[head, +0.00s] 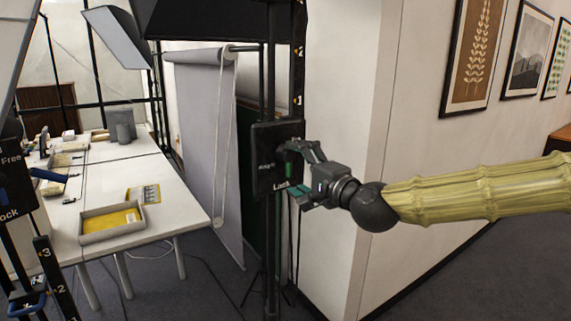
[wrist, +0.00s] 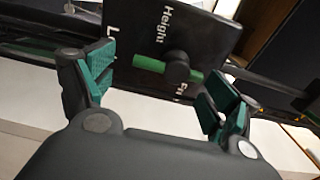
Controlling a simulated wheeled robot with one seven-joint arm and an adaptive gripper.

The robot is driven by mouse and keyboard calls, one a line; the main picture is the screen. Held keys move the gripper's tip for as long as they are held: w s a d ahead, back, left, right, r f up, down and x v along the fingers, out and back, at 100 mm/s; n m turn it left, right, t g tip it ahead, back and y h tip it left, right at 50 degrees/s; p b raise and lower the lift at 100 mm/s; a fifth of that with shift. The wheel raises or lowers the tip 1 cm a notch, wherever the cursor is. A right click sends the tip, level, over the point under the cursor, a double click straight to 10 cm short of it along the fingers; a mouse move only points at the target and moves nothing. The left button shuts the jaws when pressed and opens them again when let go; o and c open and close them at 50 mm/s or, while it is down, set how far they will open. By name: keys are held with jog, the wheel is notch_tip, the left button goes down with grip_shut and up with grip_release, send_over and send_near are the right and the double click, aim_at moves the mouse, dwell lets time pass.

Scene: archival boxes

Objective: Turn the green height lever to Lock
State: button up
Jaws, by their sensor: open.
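The green height lever (head: 288,168) is on a dark panel (head: 262,160) marked "Height" and "Lock" on a black upright stand. In the head view the lever is roughly upright, above the word "Lock". In the wrist view the lever (wrist: 150,64) is a green bar through a dark round knob, lying between "L…" at left and "F…" at right, both words partly hidden. My gripper (head: 296,172) is open, with green-padded fingers facing the panel. In the wrist view my gripper (wrist: 162,80) has one finger off each end of the bar. I see no clear contact.
A white wall corner (head: 370,130) stands close behind my gripper on the right. A long white table (head: 110,180) with a yellow-lined tray (head: 112,222) is at left. Another stand with a "Free"/"Lock" panel (head: 12,185) and blue lever is at the left edge.

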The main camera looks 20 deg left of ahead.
jog(key=r+v, duration=0.2)
jog(key=v, duration=1)
jog(key=a+f, duration=0.2)
jog(key=a, duration=0.2)
jog(key=s+d+f+n+g+h, duration=0.1)
jog(key=s+d+f+g+h, duration=0.15)
jog(key=f, duration=1.05)
jog(key=s+d+f+g+h, duration=0.1)
jog(key=s+d+f, duration=0.15)
jog(key=f, duration=1.15)
jog(key=s+d+f+n+g+h, duration=0.1)
jog(key=s+d+f+h, duration=0.15)
jog(key=f, duration=1.05)
jog(key=s+d+f+n+g+h, duration=0.1)
jog(key=s+d+f+g+h, duration=0.1)
jog(key=s+d+f, duration=0.7)
jog(key=s+d+f+n+g+h, duration=0.2)
jog(key=s+d+f, duration=0.5)
jog(key=f, duration=0.4)
jog(key=s+d+f+n+g+h, duration=0.1)
jog(key=s+d+f+h, duration=0.1)
jog(key=s+d, duration=0.4)
jog(key=s+d+f+n+g+h, duration=0.1)
jog(key=s+d+f+h, duration=0.1)
jog(key=s+d+f, duration=0.2)
jog(key=s+d, duration=0.3)
jog(key=d, duration=0.2)
jog(key=shift+s+d, duration=0.2)
jog(key=shift+d, duration=0.2)
